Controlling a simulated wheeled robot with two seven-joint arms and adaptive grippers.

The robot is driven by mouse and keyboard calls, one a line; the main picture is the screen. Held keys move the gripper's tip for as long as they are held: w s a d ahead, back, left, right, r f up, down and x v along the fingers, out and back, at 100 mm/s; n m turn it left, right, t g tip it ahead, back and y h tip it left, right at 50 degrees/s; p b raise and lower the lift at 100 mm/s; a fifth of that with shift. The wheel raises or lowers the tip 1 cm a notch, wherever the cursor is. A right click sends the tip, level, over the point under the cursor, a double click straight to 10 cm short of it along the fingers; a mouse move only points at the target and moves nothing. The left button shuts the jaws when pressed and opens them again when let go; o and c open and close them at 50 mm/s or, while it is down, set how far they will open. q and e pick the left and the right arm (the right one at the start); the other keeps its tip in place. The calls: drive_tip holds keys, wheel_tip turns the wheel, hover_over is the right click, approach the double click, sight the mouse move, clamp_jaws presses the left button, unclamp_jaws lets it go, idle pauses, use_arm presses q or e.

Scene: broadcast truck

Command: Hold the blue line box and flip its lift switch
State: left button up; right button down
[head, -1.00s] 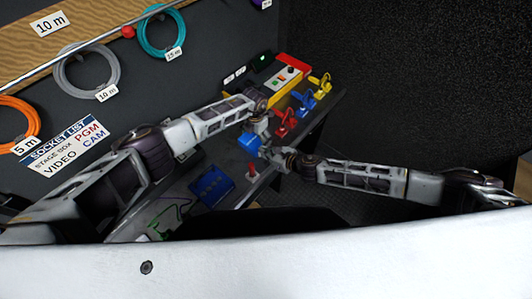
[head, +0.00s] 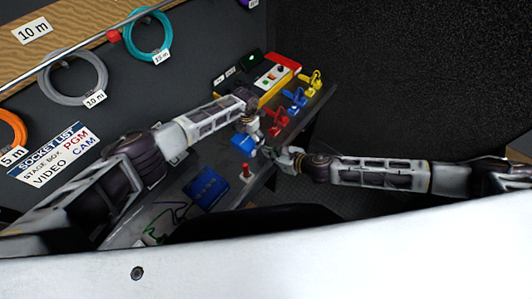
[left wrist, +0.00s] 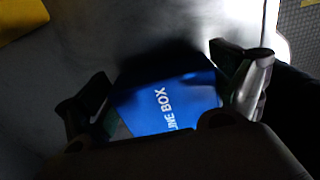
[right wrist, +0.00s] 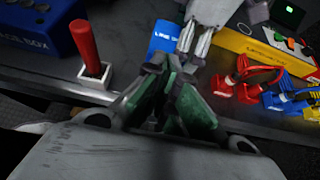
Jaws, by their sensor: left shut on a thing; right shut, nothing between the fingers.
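The blue line box (head: 243,147) is held above the bench edge by my left gripper (head: 250,132). In the left wrist view the box (left wrist: 165,103) lies between the two fingers of the left gripper (left wrist: 165,92), with its white lettering showing. My right gripper (head: 284,157) is just to the right of the box in the head view. In the right wrist view the right gripper (right wrist: 172,75) is shut and empty, its tips close below the box (right wrist: 165,38). I cannot tell whether they touch it. The lift switch cannot be made out in any view.
A red post in a white base (right wrist: 92,60) stands at the bench edge, beside a larger blue box (head: 206,187). Red, blue and yellow connectors (head: 300,98) line the bench's right edge by a yellow-edged panel (head: 275,78). Cable coils (head: 75,78) hang on the wall.

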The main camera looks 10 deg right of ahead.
drive_tip(key=shift+r+v, duration=0.2)
drive_tip(key=shift+v, duration=1.25)
drive_tip(key=shift+w+a, duration=0.1)
use_arm(q)
drive_tip(key=o, duration=0.9)
drive_tip(key=shift+r, duration=0.1)
wheel_tip(320, 180, up, 12)
drive_tip(key=shift+s+d+f, duration=0.1)
drive_tip(key=shift+d+f, duration=0.05)
drive_tip(key=shift+f, duration=0.05)
